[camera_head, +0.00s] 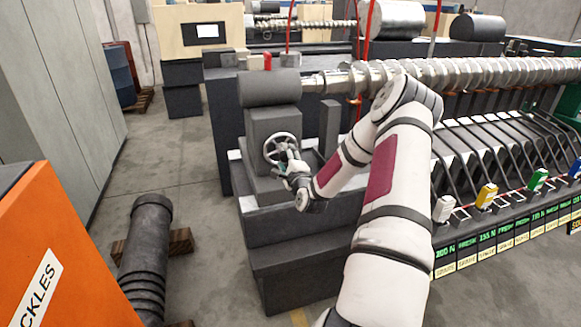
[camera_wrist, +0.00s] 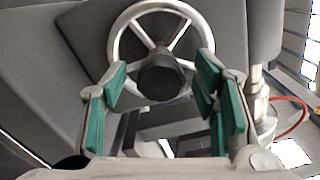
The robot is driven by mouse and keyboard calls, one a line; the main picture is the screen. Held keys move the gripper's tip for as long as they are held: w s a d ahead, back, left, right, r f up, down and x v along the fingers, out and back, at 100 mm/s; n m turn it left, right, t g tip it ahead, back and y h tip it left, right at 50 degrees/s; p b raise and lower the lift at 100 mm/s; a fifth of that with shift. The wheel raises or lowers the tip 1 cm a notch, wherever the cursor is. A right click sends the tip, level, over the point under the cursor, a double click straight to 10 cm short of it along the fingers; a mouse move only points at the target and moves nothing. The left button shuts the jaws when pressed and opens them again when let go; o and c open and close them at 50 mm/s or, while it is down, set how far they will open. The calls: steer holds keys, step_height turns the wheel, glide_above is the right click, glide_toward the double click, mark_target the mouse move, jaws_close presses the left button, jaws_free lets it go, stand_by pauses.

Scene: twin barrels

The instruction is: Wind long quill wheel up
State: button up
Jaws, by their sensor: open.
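A spoked metal handwheel (camera_head: 281,148) is mounted on the front of a grey machine block (camera_head: 262,125). In the wrist view the wheel (camera_wrist: 128,50) fills the top middle, with a dark round hub (camera_wrist: 161,77). My gripper (camera_head: 292,166) is at the lower right part of the wheel in the head view. In the wrist view my gripper (camera_wrist: 162,90) is open, with green finger pads to the left and right of the hub and the lower rim. Whether the pads touch the rim I cannot tell. Nothing is held.
A long ribbed metal roller (camera_head: 460,72) runs right from the machine. A row of levers with coloured handles (camera_head: 486,195) stands at right. A dark ribbed cylinder (camera_head: 147,240) lies at lower left beside an orange box (camera_head: 60,260). The floor (camera_head: 185,165) left of the machine is clear.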

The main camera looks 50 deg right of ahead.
steer(key=v, duration=1.1)
steer(key=shift+d, duration=0.1)
